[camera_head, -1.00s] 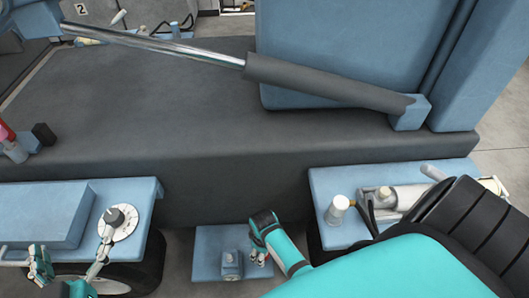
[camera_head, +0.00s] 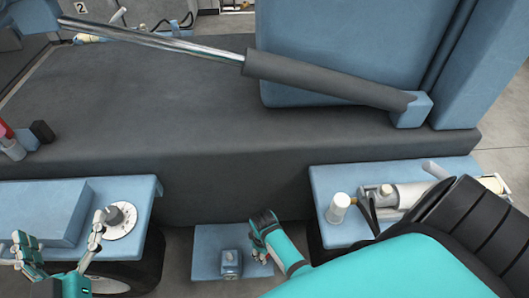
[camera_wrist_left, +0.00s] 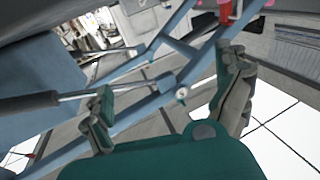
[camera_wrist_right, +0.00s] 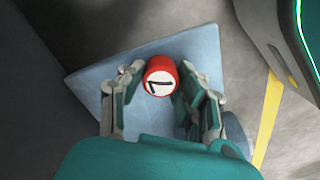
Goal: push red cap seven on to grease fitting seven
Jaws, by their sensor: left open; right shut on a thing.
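A red cap (camera_wrist_right: 161,76) with a black 7 on its white face is between the fingers of my right gripper (camera_wrist_right: 160,88). The gripper is shut on it, over a light blue plate (camera_wrist_right: 130,64). In the head view my right gripper (camera_head: 260,252) is low over this plate (camera_head: 208,240), right of a small blue block (camera_head: 231,264). The cap is hidden there. I cannot make out grease fitting seven. My left gripper (camera_head: 62,246) is open and empty near a white dial (camera_head: 122,222). Its spread fingers also show in the left wrist view (camera_wrist_left: 168,88).
A blue bench with the dial stands at left, and another blue shelf (camera_head: 322,190) with a white-capped fitting (camera_head: 339,206) and a pale cylinder (camera_head: 400,195) at right. A dark wall (camera_head: 230,180) rises behind the plate. A red-topped part (camera_head: 6,132) is at far left.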

